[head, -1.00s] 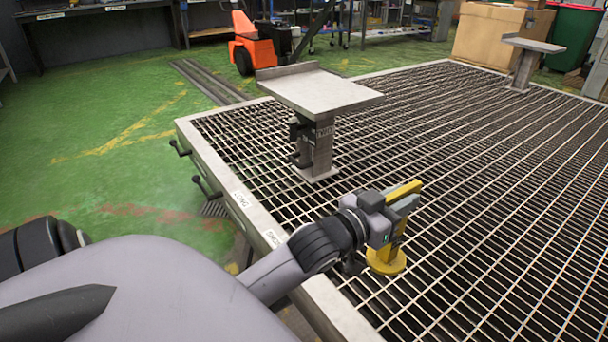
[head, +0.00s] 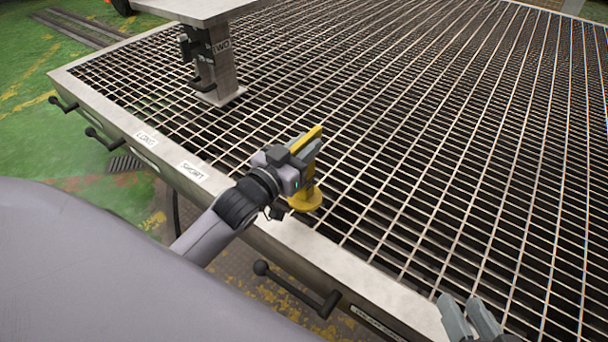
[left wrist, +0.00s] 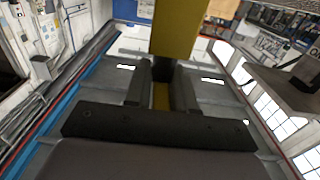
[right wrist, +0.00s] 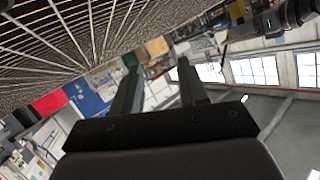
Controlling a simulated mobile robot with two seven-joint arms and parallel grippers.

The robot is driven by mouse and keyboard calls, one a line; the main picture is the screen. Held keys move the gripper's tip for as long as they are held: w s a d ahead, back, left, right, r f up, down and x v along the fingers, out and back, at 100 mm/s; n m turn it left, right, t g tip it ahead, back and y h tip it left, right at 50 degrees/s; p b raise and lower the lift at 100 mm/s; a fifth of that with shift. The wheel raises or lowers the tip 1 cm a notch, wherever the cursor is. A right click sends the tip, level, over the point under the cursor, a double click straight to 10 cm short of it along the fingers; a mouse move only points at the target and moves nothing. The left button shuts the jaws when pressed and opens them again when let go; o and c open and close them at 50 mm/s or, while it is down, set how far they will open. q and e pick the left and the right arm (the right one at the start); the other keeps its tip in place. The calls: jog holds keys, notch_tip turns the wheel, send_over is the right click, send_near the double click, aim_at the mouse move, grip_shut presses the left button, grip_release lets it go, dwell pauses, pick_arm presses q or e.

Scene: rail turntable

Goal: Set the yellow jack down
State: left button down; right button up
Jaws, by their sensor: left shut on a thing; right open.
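The yellow jack (head: 304,199) is upright at the near left part of the grated deck (head: 420,150), its round base on or just above the bars; I cannot tell which. My left gripper (head: 308,150) is shut on the jack's upper part, and the yellow body (left wrist: 174,35) also shows between the fingers in the left wrist view. My right gripper (head: 468,318) is at the lower right, over the deck's near edge. Its two fingers (right wrist: 158,85) stand apart with nothing between them in the right wrist view.
A pedestal with a flat top plate (head: 200,8) stands on the deck at the back left. Handles (head: 297,290) stick out from the deck's metal frame, which carries labels LONG and SHORT. The grating right of the jack is clear.

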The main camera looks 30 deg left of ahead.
pick_arm(q)
jog(key=shift+f, duration=0.6)
notch_tip(320, 180, down, 4)
jog(key=b, duration=0.2)
jog(key=shift+f+b, duration=0.1)
jog(key=shift+b, duration=0.2)
pick_arm(e)
jog(key=shift+s+d+n+t+h, duration=0.25)
jog(key=shift+d+n+t, duration=0.3)
jog(key=shift+d, duration=0.35)
pick_arm(q)
jog(key=shift+f, duration=0.1)
jog(key=c, duration=0.9)
grip_release()
jog(key=shift+f, duration=0.15)
jog(key=shift+c, duration=0.2)
